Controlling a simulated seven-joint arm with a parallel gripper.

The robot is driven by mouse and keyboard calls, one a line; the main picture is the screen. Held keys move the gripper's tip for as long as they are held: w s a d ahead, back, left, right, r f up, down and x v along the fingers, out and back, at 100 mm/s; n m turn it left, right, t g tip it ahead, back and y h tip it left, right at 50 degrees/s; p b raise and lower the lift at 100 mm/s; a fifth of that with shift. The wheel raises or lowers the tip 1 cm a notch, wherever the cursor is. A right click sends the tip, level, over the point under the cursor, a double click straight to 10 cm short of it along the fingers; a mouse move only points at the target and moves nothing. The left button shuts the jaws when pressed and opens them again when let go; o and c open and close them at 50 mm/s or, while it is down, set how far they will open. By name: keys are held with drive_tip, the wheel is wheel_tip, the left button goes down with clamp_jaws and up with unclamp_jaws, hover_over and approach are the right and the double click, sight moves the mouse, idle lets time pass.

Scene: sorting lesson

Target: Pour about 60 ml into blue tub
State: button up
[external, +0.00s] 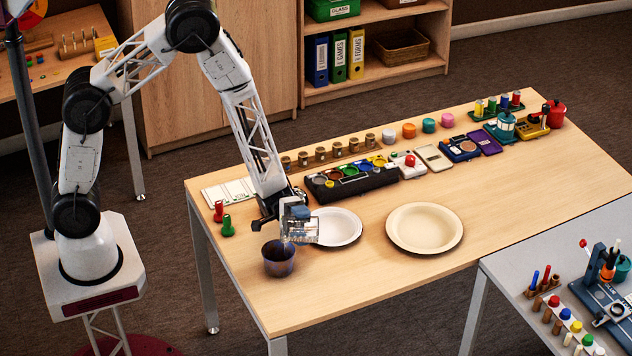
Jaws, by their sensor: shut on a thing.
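The blue tub (279,262), dark blue with a brownish tint, stands upright near the front left edge of the wooden table. My gripper (287,208) is just above and slightly right of the tub, shut on a clear container (301,228). The container looks tilted, with its lower left part close over the tub's rim. Something blue-grey shows at the container's top, partly hidden by the fingers. I cannot tell how much liquid is in the container or the tub, or whether any is flowing.
A white plate (338,227) lies right behind the container, and a larger cream plate (424,229) lies further right. A black tray of coloured cups (352,180) and several small items line the back. Red and green pegs (227,226) stand at the left.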

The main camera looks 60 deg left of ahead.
drive_tip(key=shift+w+r+n+t+y, duration=0.15)
drive_tip(key=shift+r+n+t+y, duration=0.2)
drive_tip(key=shift+n, duration=0.55)
drive_tip(key=shift+w+d+f+n+y, duration=0.2)
drive_tip(key=shift+w+d+f+n, duration=0.1)
drive_tip(key=shift+w+n, duration=0.2)
drive_tip(key=shift+w+d+f+n+y, duration=0.15)
drive_tip(key=shift+w+f+n, duration=0.15)
drive_tip(key=shift+n, duration=0.2)
drive_tip(key=shift+f+n, duration=0.1)
drive_tip(key=shift+n, duration=0.2)
drive_tip(key=shift+f+y, duration=0.15)
drive_tip(key=shift+y, duration=0.15)
drive_tip(key=shift+w+f+n+y, duration=0.1)
drive_tip(key=shift+f+n+y, duration=0.35)
drive_tip(key=shift+n, duration=0.65)
drive_tip(key=shift+r+n+y, duration=0.15)
drive_tip(key=shift+n+y, duration=0.3)
drive_tip(key=shift+n, duration=0.45)
drive_tip(key=shift+f+n, duration=0.2)
drive_tip(key=shift+n, duration=0.1)
